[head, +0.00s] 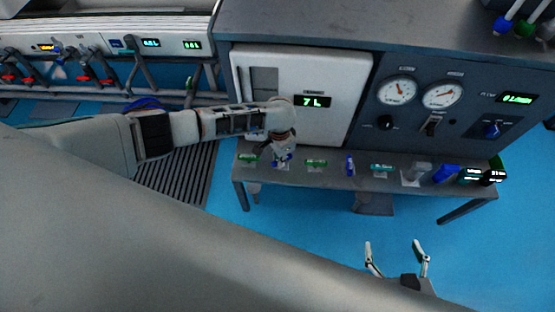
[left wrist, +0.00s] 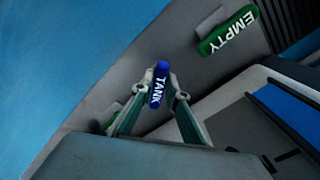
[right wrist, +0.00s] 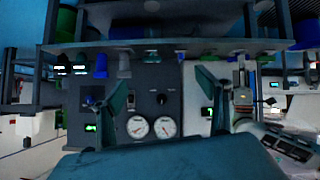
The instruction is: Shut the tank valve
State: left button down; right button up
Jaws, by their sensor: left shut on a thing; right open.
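The tank valve (left wrist: 158,86) has a blue handle with the white word TANK in the left wrist view. It sits between the fingertips of my left gripper (left wrist: 160,84), which is shut on it. The handle lies at an angle to the green EMPTY handle (left wrist: 230,30), not parallel with it. In the head view my left gripper (head: 282,158) reaches down onto the bench and mostly hides the handle. My right gripper (head: 396,245) is open and empty, in front of the bench and apart from it.
The grey bench (head: 330,182) carries a row of handles, including a green one (head: 316,163) and a blue one (head: 350,165) to the right. Behind are a white panel with a display reading 7 L (head: 312,101) and two gauges (head: 397,90). Blue floor is clear in front.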

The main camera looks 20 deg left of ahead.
pick_arm(q)
jog(key=shift+w+r+m+p, duration=0.1)
jog(key=shift+r+m+p, duration=0.2)
jog(key=shift+r+p, duration=0.05)
jog(key=shift+f+m+p, duration=0.2)
jog(key=shift+m+p, duration=0.2)
jog(key=shift+m, duration=0.2)
jog(key=shift+f+m, duration=0.1)
jog(key=shift+m, duration=0.3)
jog(key=shift+a+f+m, duration=0.1)
jog(key=shift+m, duration=0.7)
jog(key=shift+w+m, duration=0.1)
jog(key=shift+m, duration=1.2)
pick_arm(e)
jog(key=shift+s+d+f, duration=0.1)
jog(key=shift+s, duration=0.5)
jog(key=shift+s+f, duration=0.1)
jog(key=shift+f, duration=0.05)
pick_arm(q)
jog(key=c, duration=2)
grip_release()
